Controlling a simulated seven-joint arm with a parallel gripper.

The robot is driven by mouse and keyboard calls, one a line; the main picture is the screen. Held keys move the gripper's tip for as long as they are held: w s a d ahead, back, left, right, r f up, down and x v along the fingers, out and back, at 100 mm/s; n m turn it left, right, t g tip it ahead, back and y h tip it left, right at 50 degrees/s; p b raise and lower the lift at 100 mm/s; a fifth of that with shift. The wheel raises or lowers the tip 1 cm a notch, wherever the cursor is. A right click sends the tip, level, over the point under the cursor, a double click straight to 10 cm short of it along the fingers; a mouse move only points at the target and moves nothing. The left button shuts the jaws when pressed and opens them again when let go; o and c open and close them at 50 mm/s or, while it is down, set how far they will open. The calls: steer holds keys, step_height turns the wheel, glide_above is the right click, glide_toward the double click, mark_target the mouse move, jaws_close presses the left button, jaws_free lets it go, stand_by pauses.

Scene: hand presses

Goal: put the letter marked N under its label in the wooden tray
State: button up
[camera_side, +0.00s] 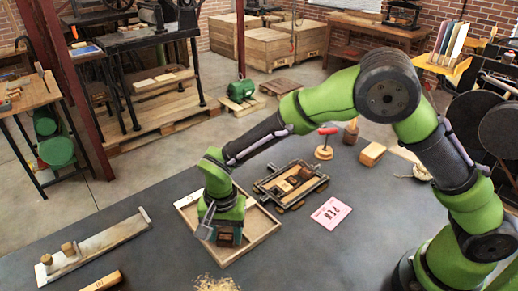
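The wooden tray (262,240) lies on the dark table, a shallow box with a pale floor and raised rim. My gripper (212,228) points down over its left front part and hides much of it. A dark brown block with a bluish edge (229,239) shows just beside and behind the fingers; I cannot tell whether they hold it or it rests in the tray. No letter N is readable on any piece. A small white mark near the tray's back left corner (187,200) may be a label, too small to read.
A long plank (105,243) with two knobs lies at left, a marked wooden piece (103,282) at the front edge. Behind the tray stand a small press (291,184), a red-handled tool (325,143) and a wooden block (372,153). A pink printed card (331,212) lies right.

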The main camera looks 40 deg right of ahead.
mark_target(226, 236)
step_height(226, 236, up, 12)
steer(key=s+d+r+n+t+y, duration=0.25)
steer(key=s+d+r, duration=0.25)
steer(key=d+r, duration=0.6)
steer(key=s+d+n+t, duration=0.2)
steer(key=s+d+t, duration=0.2)
steer(key=s+d, duration=0.6)
steer(key=shift+s+d+n+t, duration=0.3)
steer(key=shift+d+n+t, duration=0.05)
